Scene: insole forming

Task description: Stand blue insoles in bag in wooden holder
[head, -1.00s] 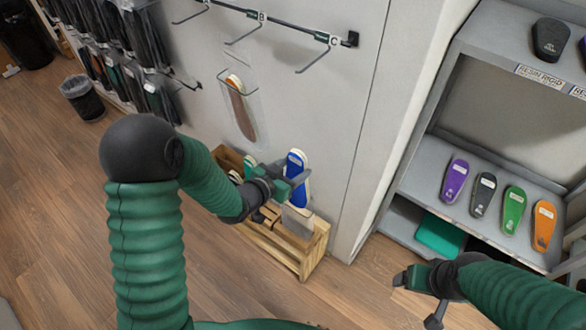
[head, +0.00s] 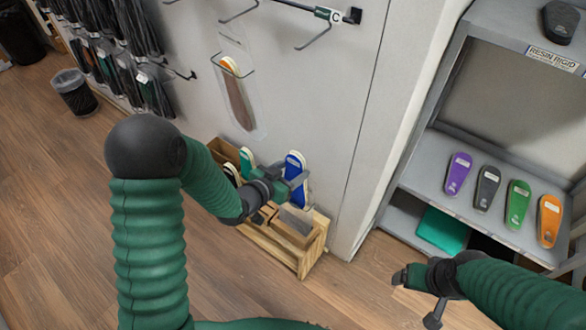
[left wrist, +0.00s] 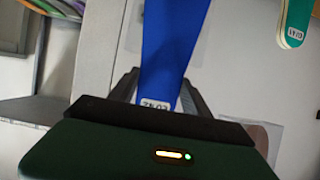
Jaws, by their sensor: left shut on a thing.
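The blue insoles (head: 295,164) stand upright above the right part of the wooden holder (head: 307,256). They also show in the left wrist view as a blue strip (left wrist: 172,45) with a white label. My left gripper (head: 292,183) is shut on them. A clear bag around them cannot be made out for certain. My gripper and arm hide part of the holder, and I cannot tell whether the insoles' lower end touches it. My right gripper (head: 416,296) is apart at the lower right, its fingers spread and empty.
A green insole (head: 247,161) stands in the holder's left part; it also shows in the left wrist view (left wrist: 296,22). A bagged insole (head: 237,100) hangs on the wall behind. A grey shelf (head: 420,180) with several coloured insoles stands right. Wooden floor (head: 80,210) is clear at left.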

